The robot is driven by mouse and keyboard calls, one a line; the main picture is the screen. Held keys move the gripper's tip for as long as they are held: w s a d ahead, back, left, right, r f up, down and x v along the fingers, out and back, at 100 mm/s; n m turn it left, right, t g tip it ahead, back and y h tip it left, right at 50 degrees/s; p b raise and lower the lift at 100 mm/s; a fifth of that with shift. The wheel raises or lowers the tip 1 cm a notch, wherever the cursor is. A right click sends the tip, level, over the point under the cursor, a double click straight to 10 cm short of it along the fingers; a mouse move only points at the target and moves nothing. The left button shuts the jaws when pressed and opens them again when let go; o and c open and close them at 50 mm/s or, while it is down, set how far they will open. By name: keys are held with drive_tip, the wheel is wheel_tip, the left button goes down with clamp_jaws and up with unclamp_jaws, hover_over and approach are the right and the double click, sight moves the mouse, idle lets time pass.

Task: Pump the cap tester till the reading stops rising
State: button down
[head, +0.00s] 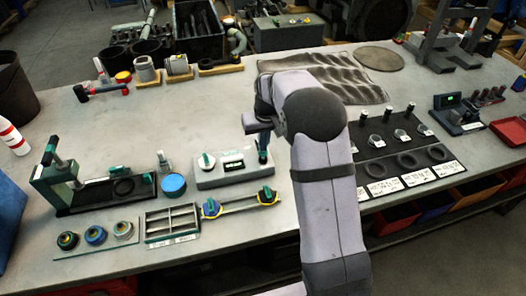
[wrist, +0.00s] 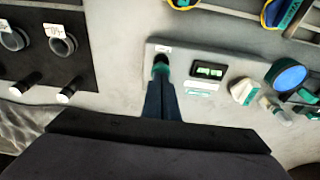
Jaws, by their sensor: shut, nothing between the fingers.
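The cap tester (head: 222,178) is a pale grey flat box on the bench, left of my arm in the head view; it also shows in the wrist view (wrist: 190,58). Its small dark display (wrist: 209,71) is lit green, but the digits are too small to read. A white cap with a green mark (wrist: 243,91) sits at one end of the tester. At the other end is a pump with a dark top and teal collar (wrist: 160,62). My gripper (wrist: 161,82) is shut and empty, its fingers pointing down at the pump. I cannot tell whether they touch it.
A blue round lid (head: 173,184) and a green-framed press (head: 62,172) stand left of the tester. A yellow-ended tool (head: 240,204) and a slotted tray (head: 172,222) lie in front. A black mat with gauges (head: 385,150) is at right.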

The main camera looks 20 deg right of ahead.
drive_tip(key=shift+s+f+b, duration=0.1)
drive_tip(key=shift+f+b, duration=0.6)
drive_tip(key=shift+f, duration=0.65)
drive_tip(key=shift+r, duration=0.25)
drive_tip(key=shift+r+p, duration=1.5)
drive_tip(key=shift+f, duration=0.25)
